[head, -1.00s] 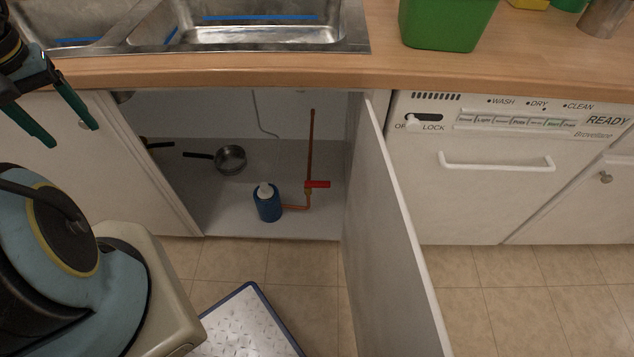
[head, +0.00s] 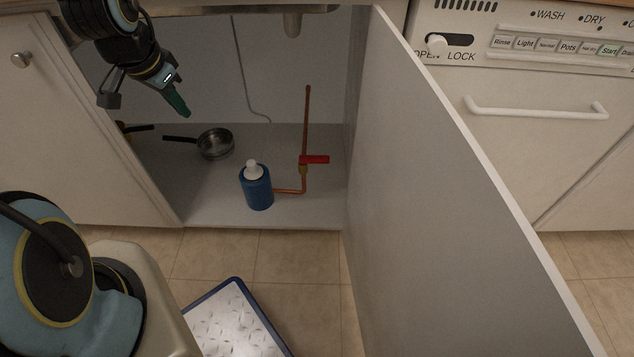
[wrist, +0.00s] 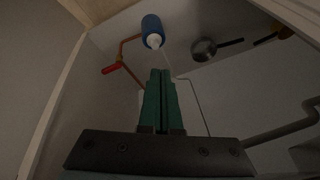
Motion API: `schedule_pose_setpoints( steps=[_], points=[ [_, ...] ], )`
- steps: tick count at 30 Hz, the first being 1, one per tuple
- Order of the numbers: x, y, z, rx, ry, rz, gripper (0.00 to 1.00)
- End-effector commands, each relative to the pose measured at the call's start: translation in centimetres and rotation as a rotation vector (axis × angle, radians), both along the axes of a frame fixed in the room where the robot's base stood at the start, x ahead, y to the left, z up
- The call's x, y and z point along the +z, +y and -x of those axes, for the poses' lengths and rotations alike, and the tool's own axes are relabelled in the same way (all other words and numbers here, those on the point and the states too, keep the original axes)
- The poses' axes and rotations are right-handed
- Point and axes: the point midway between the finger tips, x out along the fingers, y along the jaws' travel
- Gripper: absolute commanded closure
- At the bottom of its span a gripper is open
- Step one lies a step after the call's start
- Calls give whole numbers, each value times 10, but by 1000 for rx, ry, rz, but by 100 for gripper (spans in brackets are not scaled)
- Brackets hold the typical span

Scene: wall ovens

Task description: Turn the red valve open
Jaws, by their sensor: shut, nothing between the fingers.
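The red valve handle (head: 315,159) sits on a copper pipe inside the open cabinet under the sink, pointing right, roughly horizontal. The copper pipe (head: 307,120) rises behind it and bends left at the bottom. My gripper (head: 181,106) is at the cabinet opening, upper left of the valve and well apart from it. Its green fingers are shut and empty. In the wrist view the fingers (wrist: 160,85) are together, with the red handle (wrist: 111,68) up and to the left of them, touching nothing.
A blue bottle with a white top (head: 257,187) stands just left of the valve. A metal pan (head: 215,144) lies farther left on the cabinet floor. The open cabinet door (head: 440,190) stands to the right of the opening. A blue-edged mat (head: 232,318) lies on the floor.

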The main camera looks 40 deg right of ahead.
Motion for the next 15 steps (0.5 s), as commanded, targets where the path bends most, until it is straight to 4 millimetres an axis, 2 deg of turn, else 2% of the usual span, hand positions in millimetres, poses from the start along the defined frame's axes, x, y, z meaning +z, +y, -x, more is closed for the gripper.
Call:
schedule_pose_setpoints(
  steps=[1, 5, 9, 15],
  points=[
    [-40, -18, 5, -79, -15, 6, 100],
    [-90, -63, 17, -280, -69, 30, 100],
    [-144, -110, 38, -489, -128, 63, 100],
    [-207, -170, 74, -747, -215, 123, 100]
  ],
)
